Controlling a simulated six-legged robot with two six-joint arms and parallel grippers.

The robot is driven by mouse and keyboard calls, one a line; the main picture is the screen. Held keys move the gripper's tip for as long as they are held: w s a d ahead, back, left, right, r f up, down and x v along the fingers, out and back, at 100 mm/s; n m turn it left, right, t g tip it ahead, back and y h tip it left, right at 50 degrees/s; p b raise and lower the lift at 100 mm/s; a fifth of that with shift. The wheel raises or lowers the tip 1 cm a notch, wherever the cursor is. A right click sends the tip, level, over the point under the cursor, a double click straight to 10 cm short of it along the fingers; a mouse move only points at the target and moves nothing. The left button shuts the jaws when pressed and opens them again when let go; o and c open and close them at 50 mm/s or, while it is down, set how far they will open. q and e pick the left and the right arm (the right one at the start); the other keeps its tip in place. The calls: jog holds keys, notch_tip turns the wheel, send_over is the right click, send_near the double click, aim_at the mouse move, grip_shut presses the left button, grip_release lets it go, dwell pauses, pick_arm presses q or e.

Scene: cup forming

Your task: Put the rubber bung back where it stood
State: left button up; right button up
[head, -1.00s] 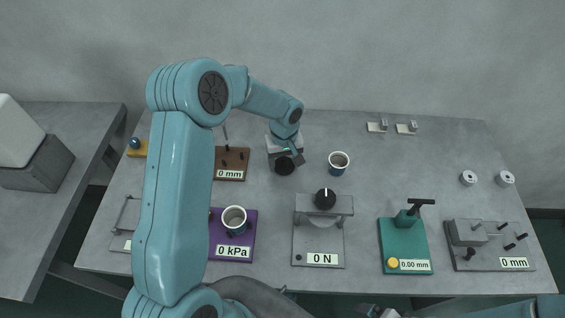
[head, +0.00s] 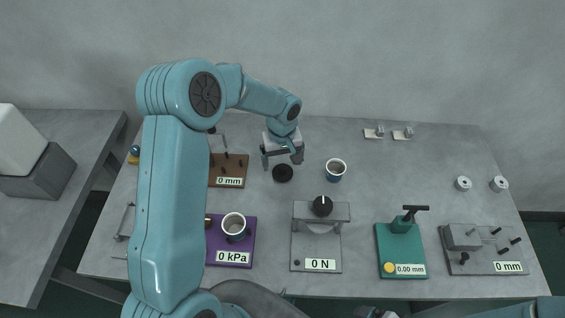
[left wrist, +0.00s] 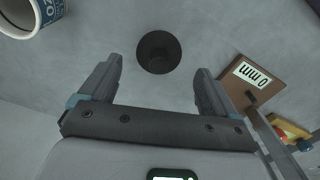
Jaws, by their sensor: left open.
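The rubber bung (head: 283,173) is a dark round piece on the grey table, left of the blue paper cup. In the left wrist view the bung (left wrist: 159,52) shows as a dark disc just past the fingertips, roughly centred between them. My left gripper (head: 282,159) is open and empty, just behind and above the bung, with a finger to either side. The fingers look clear of it. Part of my right arm shows at the bottom right edge; its gripper (head: 374,312) is mostly cut off there.
A blue cup (head: 336,169) stands right of the bung. A brown 0 mm block with pegs (head: 228,171) is to the left. The 0 N press (head: 321,211) and purple 0 kPa stand (head: 216,247) are nearer. Free table lies behind the cup.

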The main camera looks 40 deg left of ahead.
aim_at(282, 167)
pick_arm(q)
notch_tip(282, 167, up, 8)
jog(key=p, duration=0.3)
jog(key=shift+s, duration=0.1)
dwell(0.4)
